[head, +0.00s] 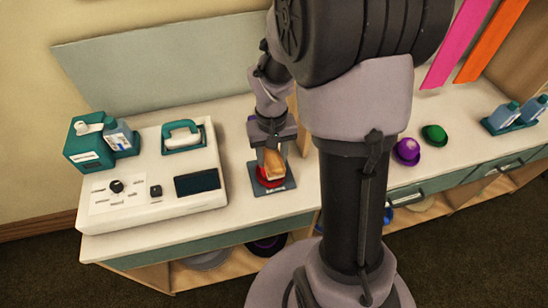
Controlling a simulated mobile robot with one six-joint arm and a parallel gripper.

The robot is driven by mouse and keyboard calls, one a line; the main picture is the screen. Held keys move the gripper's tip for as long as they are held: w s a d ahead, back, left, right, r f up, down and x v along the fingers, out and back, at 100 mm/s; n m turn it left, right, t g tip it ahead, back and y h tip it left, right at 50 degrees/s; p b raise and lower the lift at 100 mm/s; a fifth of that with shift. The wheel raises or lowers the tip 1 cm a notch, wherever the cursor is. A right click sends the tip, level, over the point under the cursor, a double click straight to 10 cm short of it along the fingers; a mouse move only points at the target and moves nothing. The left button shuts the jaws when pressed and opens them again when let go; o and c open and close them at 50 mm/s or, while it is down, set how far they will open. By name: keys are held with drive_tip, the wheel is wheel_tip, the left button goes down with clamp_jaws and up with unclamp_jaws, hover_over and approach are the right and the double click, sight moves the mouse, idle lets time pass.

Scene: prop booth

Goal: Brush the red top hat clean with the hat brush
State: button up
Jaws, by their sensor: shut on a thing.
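The red top hat (267,181) stands on a dark grey square stand (284,190) near the counter's front edge. My gripper (271,147) points down above the hat and is shut on a tan, wooden-looking piece (275,165), which appears to be the hat brush. The brush sits right over the hat and covers much of it. I cannot tell whether the bristles touch the hat. My arm hides part of the counter to the right.
Right are purple (407,150) and green (435,134) hats and a bottle tray (512,118). Shelves below hold hats.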

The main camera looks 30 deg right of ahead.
drive_tip(key=shift+r+p, duration=1.4)
drive_tip(key=shift+r, duration=0.5)
